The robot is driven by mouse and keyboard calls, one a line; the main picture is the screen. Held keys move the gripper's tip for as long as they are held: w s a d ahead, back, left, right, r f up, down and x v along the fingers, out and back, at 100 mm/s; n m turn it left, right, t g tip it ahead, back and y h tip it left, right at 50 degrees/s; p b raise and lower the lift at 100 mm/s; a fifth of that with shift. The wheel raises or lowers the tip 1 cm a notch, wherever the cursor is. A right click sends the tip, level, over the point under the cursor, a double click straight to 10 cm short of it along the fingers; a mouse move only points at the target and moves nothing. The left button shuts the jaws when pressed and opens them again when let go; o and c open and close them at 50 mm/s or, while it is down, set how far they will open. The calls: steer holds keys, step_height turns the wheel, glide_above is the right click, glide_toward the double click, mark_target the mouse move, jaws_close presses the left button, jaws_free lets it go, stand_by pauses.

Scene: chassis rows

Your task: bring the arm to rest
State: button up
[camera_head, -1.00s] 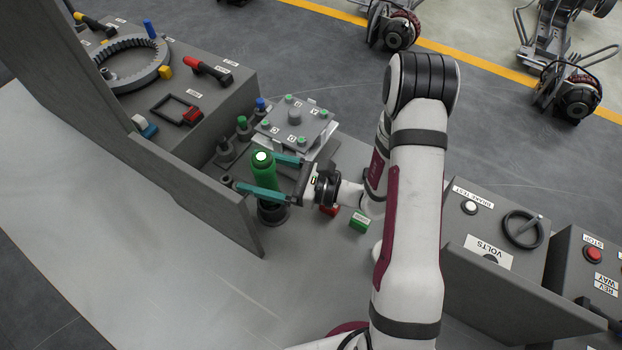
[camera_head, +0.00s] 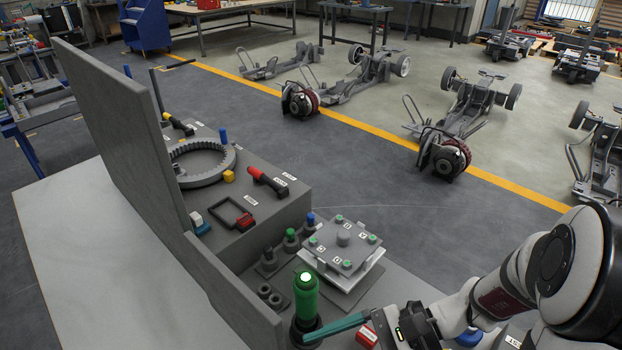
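My gripper (camera_head: 338,327) is at the bottom edge of the picture, partly cut off. One teal finger shows, pointing left from the outer end of the dark palm. The other finger is out of the picture. The finger's tip lies in front of the black holder under an upright green cylinder (camera_head: 306,297) with a bright top. The cylinder stands in that holder, and nothing is seen gripping it. I cannot tell whether the fingertip touches the holder. My arm comes in from the lower right.
A grey plate fixture (camera_head: 345,243) with green knobs stands right of several pegs. A grey panel (camera_head: 130,140) rises at left. The console behind holds a toothed ring (camera_head: 202,162) and a red-handled tool (camera_head: 268,182). Chassis (camera_head: 455,115) stand on the floor beyond.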

steer(key=s+d+r+n+t+h, duration=0.1)
steer(key=s+d+r+n+h, duration=0.1)
steer(key=s+n+h, duration=0.6)
steer(key=shift+s+d+r+n+h, duration=0.2)
steer(key=shift+s+d+n+h, duration=0.25)
steer(key=shift+h, duration=1.25)
